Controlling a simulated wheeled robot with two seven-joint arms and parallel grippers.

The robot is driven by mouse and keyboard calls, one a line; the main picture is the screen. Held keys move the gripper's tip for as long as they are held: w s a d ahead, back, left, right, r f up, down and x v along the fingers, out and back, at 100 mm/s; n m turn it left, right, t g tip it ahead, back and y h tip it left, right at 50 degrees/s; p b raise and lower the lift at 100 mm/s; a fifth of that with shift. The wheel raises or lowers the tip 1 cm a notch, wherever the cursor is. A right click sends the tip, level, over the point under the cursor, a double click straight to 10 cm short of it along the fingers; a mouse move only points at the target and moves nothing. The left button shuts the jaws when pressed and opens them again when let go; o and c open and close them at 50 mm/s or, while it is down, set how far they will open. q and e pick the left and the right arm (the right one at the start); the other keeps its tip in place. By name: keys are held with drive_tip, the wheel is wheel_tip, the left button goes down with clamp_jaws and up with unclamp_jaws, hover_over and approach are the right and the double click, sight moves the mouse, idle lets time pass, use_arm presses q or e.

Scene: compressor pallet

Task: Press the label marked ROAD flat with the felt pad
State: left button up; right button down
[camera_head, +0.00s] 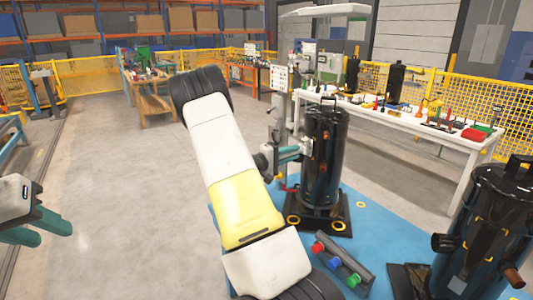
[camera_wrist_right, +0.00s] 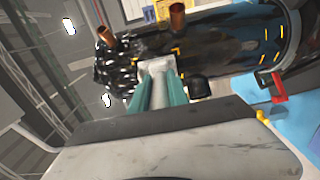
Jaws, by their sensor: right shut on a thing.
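A black upright compressor (camera_head: 325,165) stands on a dark base on the blue pallet. My right gripper (camera_head: 298,152) is at its upper left side. In the right wrist view, its teal fingers (camera_wrist_right: 160,92) are shut on the grey handle of the felt pad (camera_wrist_right: 157,66). The pad's pale face is at the compressor's dark side (camera_wrist_right: 215,45), touching or very close. Yellow corner marks show beside the pad. I cannot read any label marked ROAD; it may be hidden behind the pad. My left gripper (camera_head: 42,228) is open and empty at the far left, over the floor.
A second black compressor (camera_head: 490,220) stands at the right with yellow corner marks. A rack with red, blue and green knobs (camera_head: 337,264) lies on the blue pallet (camera_head: 385,235). A white table (camera_head: 440,140) with tools is behind. The grey floor at left is clear.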

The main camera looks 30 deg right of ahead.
drive_tip(key=shift+d, duration=0.45)
idle(0.9)
drive_tip(key=shift+s+a, duration=0.1)
drive_tip(key=shift+a, duration=1.65)
drive_tip(key=shift+d, duration=0.1)
drive_tip(key=shift+d+f, duration=1)
drive_tip(key=shift+d, duration=0.2)
drive_tip(key=shift+d, duration=0.5)
drive_tip(key=shift+a, duration=0.15)
